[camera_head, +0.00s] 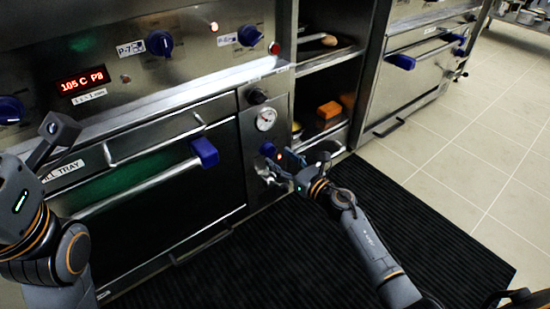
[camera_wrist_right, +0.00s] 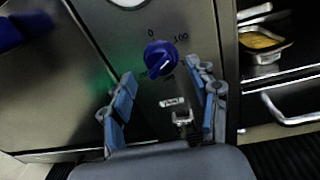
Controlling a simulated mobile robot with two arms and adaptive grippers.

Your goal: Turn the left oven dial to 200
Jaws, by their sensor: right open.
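The left oven's blue dial (camera_wrist_right: 160,58) sits on the steel panel right of the oven door, with 0 and 100 printed above it. It also shows in the head view (camera_head: 267,149), below a round gauge. A light mark shows on its face, but I cannot tell its reading; no 200 is legible. My right gripper (camera_head: 278,167) is open in front of this panel. In the right wrist view its blue-padded fingers (camera_wrist_right: 165,92) are spread below and to either side of the dial, apparently without touching it. My left arm is at the left edge; its fingers cannot be made out.
The oven door handle (camera_head: 150,183) with a blue end cap (camera_head: 205,152) juts out left of the dial. Open shelves (camera_head: 320,60) stand to the right. A black ribbed mat (camera_head: 400,215) covers the floor.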

